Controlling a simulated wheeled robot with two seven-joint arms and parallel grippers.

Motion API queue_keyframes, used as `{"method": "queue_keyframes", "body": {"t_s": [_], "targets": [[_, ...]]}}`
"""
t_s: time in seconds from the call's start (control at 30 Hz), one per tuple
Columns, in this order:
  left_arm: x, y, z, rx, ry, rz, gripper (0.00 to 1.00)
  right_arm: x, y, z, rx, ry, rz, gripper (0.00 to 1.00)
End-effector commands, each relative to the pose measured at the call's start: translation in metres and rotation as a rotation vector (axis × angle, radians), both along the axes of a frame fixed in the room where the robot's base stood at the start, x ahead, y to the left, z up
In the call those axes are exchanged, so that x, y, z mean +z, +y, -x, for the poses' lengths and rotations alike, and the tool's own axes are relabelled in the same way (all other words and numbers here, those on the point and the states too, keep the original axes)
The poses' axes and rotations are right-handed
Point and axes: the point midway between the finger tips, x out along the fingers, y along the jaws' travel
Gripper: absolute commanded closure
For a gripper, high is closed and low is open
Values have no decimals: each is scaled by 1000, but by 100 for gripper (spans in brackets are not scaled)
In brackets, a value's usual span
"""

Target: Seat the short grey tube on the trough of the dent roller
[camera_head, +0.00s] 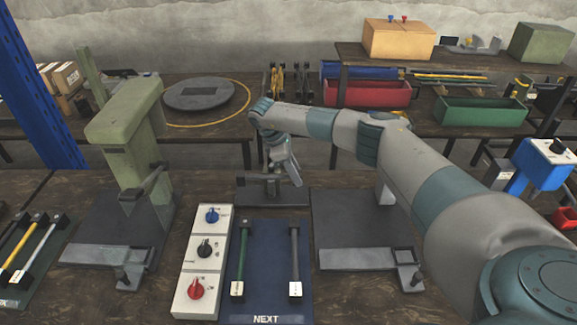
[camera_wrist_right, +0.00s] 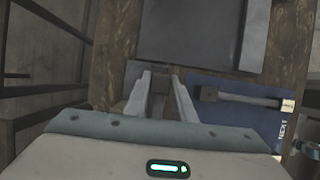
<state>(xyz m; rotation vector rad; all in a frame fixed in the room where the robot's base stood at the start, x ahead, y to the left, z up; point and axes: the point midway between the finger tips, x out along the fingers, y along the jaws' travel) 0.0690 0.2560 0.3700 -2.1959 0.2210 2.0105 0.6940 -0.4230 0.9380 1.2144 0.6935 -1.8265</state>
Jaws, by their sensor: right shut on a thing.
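My right gripper (camera_head: 291,172) points down at the back of the bench, just above a small grey device with a flat base (camera_head: 252,193), which looks like the dent roller. The gripper hides part of that device, so its trough does not show clearly. In the right wrist view the pale fingers (camera_wrist_right: 167,100) are close together around a narrow dark grey piece (camera_wrist_right: 159,82), which looks like the short grey tube. Most of it is hidden, and I cannot tell whether it touches the trough. My left gripper is not in view.
A blue NEXT mat (camera_head: 266,285) holds a green bar (camera_head: 243,258) and a dark grey bar (camera_head: 294,262). A switch panel (camera_head: 202,262) stands left of it. A green press (camera_head: 128,130) is at left; a dark base plate (camera_head: 345,228) lies right, under my arm.

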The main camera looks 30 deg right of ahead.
Motion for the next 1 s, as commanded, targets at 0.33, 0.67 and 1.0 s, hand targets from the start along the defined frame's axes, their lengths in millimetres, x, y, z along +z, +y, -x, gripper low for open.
{"method": "queue_keyframes", "body": {"t_s": [0.33,0.67,1.0], "targets": [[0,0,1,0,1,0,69,0,0,0,-5,-1,-1,100],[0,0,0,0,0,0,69,-3,-3,1,-10,3,3,100],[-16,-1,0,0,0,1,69,-27,-3,1,-10,3,3,100]]}}
